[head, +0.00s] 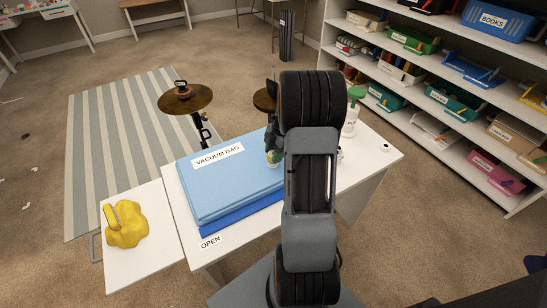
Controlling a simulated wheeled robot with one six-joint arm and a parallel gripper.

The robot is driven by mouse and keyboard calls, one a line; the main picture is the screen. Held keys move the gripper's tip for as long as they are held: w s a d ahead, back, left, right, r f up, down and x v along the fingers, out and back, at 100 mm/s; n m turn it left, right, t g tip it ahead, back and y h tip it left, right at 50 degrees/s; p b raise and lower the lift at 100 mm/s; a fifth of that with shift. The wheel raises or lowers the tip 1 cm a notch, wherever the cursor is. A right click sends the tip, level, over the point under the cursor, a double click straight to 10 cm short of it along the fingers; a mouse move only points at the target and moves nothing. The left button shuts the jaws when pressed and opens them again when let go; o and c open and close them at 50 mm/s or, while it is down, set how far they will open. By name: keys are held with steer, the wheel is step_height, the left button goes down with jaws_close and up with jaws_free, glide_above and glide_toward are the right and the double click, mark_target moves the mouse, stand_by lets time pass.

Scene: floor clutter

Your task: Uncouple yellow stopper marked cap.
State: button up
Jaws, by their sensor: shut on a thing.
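A light-blue vacuum bag (232,183), labelled VACUUM BAG, lies flat on the white table (345,178). My arm rises in front of the table and hides much of its middle. A small part of my gripper (271,147) shows just left of the arm, at the bag's right edge. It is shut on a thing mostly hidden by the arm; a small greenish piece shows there. I cannot make out a yellow stopper marked cap.
A green-topped bottle (350,115) stands behind my arm. Brass cymbals (185,99) stand beyond the table. Loaded shelves (473,138) fill the right.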

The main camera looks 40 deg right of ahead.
steer(key=shift+r, duration=0.65)
steer(key=shift+r+p, duration=1)
steer(key=shift+r, duration=0.3)
